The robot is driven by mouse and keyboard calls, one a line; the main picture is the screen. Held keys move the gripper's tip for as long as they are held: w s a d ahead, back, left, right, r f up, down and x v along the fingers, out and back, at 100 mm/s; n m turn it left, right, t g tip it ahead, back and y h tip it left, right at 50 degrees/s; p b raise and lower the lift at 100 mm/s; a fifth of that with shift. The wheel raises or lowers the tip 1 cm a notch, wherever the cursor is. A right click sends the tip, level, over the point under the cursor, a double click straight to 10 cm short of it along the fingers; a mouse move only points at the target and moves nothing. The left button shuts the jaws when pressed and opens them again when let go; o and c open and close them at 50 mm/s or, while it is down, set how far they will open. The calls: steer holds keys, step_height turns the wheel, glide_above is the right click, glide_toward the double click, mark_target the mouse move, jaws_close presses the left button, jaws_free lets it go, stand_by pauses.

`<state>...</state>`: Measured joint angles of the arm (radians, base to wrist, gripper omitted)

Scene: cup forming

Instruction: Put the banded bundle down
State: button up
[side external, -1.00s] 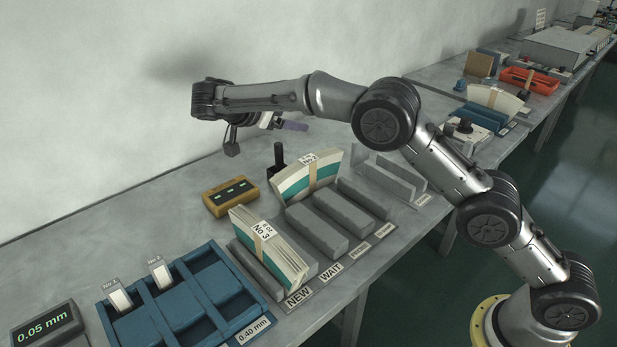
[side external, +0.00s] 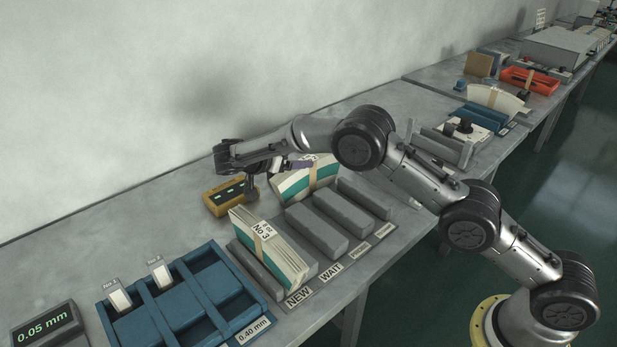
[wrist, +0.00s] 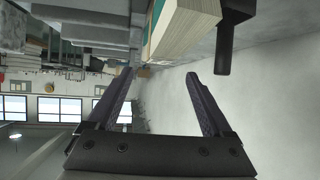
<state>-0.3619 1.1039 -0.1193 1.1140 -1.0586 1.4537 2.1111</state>
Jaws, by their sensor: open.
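A bundle (wrist: 185,28) shows past the fingertips, at the top of that view. A second banded bundle, labelled No 3 (side external: 270,248), stands upright in the front slot marked NEW.
Grey rack dividers (side external: 317,228) stand right of the No 3 bundle. A blue compartment tray (side external: 186,306) and a gauge (side external: 45,325) reading 0.05 mm are at the front left. A yellow box (side external: 222,198) lies behind. A dark upright post (wrist: 235,35) shows in the wrist view.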

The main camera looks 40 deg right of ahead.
mark_target(309, 177)
steer(key=x, duration=0.5)
steer(key=shift+s+f, duration=0.1)
steer(key=shift+f, duration=0.2)
steer(key=shift+a, duration=0.1)
jaws_close()
steer(key=shift+s+f, duration=0.2)
steer(key=shift+f, duration=0.05)
stand_by(0.7)
steer(key=shift+r, duration=0.1)
